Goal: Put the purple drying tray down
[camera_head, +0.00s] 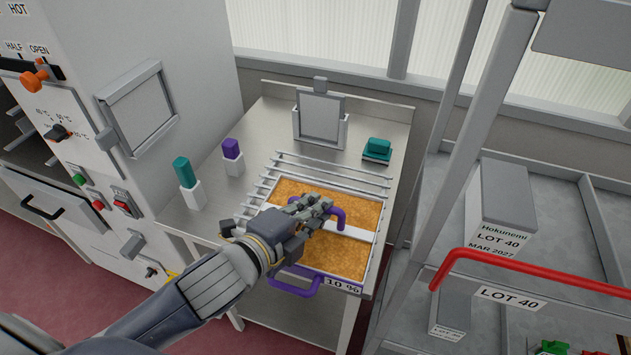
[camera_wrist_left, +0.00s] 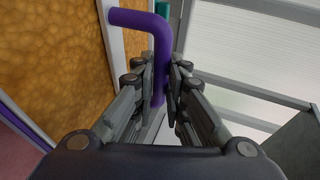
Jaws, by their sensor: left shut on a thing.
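The drying tray (camera_head: 346,258) has purple handles and holds golden grain in two sections, split by a white bar. A "10 %" label is on its front edge. In the head view it is at or just over the slatted rack on the steel table; I cannot tell whether it touches. My left gripper (camera_head: 322,207) is shut on the purple middle handle (camera_head: 339,219). The left wrist view shows the fingers (camera_wrist_left: 165,85) on both sides of this purple handle (camera_wrist_left: 160,55). A second purple handle (camera_head: 297,283) shows at the front. My right gripper is not in view.
The steel table (camera_head: 215,215) carries a teal-capped holder (camera_head: 184,172), a purple-capped holder (camera_head: 232,150), a grey plate in a stand (camera_head: 320,116) and a teal block (camera_head: 377,150). A control cabinet (camera_head: 75,125) stands left. A shelf with a red rail (camera_head: 530,263) stands right.

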